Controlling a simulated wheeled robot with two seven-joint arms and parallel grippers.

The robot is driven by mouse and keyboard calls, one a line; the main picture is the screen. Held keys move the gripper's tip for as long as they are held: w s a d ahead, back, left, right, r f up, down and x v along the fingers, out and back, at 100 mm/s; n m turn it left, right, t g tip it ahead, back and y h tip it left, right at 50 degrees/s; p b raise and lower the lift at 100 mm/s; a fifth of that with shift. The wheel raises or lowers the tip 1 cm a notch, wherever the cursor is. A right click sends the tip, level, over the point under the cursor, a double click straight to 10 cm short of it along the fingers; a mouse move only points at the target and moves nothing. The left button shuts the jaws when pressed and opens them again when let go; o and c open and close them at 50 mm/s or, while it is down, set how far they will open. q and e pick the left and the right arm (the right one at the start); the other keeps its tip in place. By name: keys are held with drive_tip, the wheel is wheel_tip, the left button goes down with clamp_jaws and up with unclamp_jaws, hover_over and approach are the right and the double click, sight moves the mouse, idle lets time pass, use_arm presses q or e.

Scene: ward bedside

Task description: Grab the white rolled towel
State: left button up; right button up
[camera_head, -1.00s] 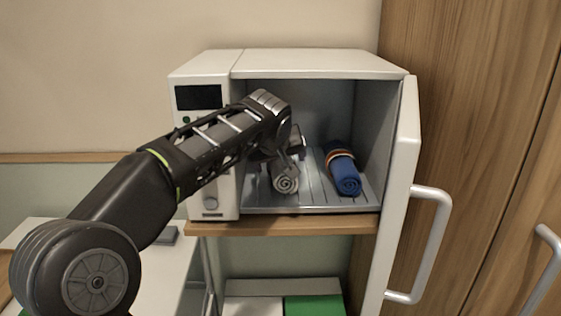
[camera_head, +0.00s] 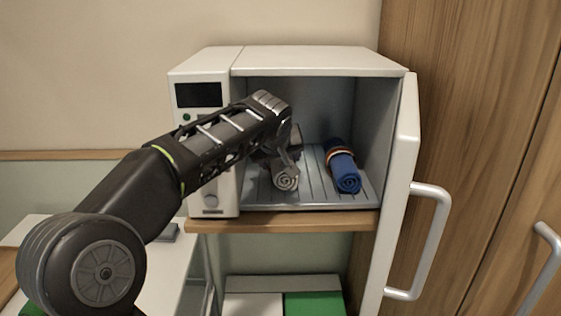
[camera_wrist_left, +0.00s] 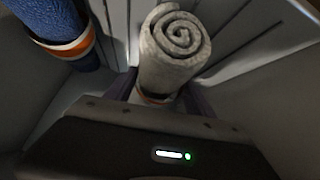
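The white rolled towel (camera_head: 287,181) lies in the open cabinet, its spiral end facing the front. In the left wrist view the towel (camera_wrist_left: 173,45) shows a spiral end and an orange band, partly hidden behind the gripper body. My left gripper (camera_head: 280,163) reaches into the cabinet and is at the towel, covering its rear part. In the left wrist view its dark fingers (camera_wrist_left: 160,97) stand on either side of the towel, with what looks like a narrow gap. Firm contact cannot be made out. My right gripper is not in view.
A blue rolled towel (camera_head: 342,167) with an orange band lies to the right on the ribbed cabinet floor. The white cabinet (camera_head: 310,62) has side walls and a roof close around my arm. Its door (camera_head: 402,200) stands open at the right.

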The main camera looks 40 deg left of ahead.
use_arm(q)
drive_tip(key=c, duration=1)
drive_tip(key=shift+r, duration=0.15)
drive_tip(key=shift+r, duration=0.5)
wheel_tip(320, 180, up, 2)
drive_tip(key=shift+r, duration=0.15)
drive_tip(key=s+d+b, duration=0.3)
drive_tip(key=s+d, duration=0.1)
drive_tip(key=s, duration=0.4)
drive_tip(key=s+d+b, duration=0.3)
drive_tip(key=s+d, duration=0.1)
drive_tip(key=s, duration=0.3)
drive_tip(key=shift+s+d, duration=0.35)
drive_tip(key=shift+d, duration=0.05)
